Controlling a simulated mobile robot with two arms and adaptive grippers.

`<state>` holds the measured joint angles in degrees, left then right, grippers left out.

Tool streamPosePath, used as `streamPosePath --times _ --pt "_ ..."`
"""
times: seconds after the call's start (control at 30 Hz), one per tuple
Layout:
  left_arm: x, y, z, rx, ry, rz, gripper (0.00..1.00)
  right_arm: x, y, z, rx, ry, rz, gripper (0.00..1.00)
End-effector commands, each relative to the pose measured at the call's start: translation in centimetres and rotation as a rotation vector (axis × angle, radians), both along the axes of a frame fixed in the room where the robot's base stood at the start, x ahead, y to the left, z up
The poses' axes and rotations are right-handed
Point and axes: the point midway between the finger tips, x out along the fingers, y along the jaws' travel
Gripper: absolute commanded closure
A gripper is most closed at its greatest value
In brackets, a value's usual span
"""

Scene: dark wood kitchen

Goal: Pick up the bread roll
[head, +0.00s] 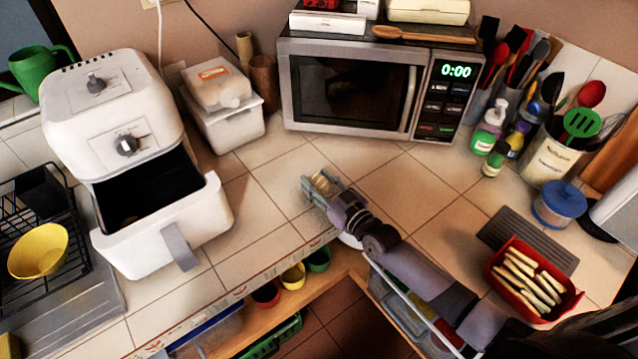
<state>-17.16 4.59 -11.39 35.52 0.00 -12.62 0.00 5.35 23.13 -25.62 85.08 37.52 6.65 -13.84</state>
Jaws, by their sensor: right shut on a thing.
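My right gripper (318,187) reaches in from the lower right over the tiled counter, in front of the microwave. It is shut on a small tan thing, the bread roll (323,183), which shows between its fingers. The fingers hide much of the roll. I cannot tell whether the roll touches the counter or is held just above it. My left gripper is not in view.
A white air fryer (112,105) with its drawer (160,240) pulled out stands at left. The microwave (345,85) is behind the gripper. A red basket (515,295) of pale sticks is at lower right. Bottles and a utensil crock (547,158) stand at right. Bare tiles surround the gripper.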

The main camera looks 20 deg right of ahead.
Motion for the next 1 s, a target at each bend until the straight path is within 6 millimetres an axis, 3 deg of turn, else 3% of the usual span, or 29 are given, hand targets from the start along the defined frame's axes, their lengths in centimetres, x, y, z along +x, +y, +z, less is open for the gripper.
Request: streamPosePath --times 0.27,0.7,0.83,1.0 --pt "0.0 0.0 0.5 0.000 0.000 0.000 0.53 0.0 0.1 4.6 0.004 -0.006 0.000 0.84" --pt "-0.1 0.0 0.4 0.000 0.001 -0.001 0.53 0.0 0.0 16.2 0.001 -0.007 0.000 0.84" --pt "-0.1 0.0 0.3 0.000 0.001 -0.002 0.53 0.0 0.0 18.2 0.000 -0.006 0.000 0.84" --pt "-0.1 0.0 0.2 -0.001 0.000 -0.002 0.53 0.0 0.0 19.4 0.000 -0.003 0.000 0.84"
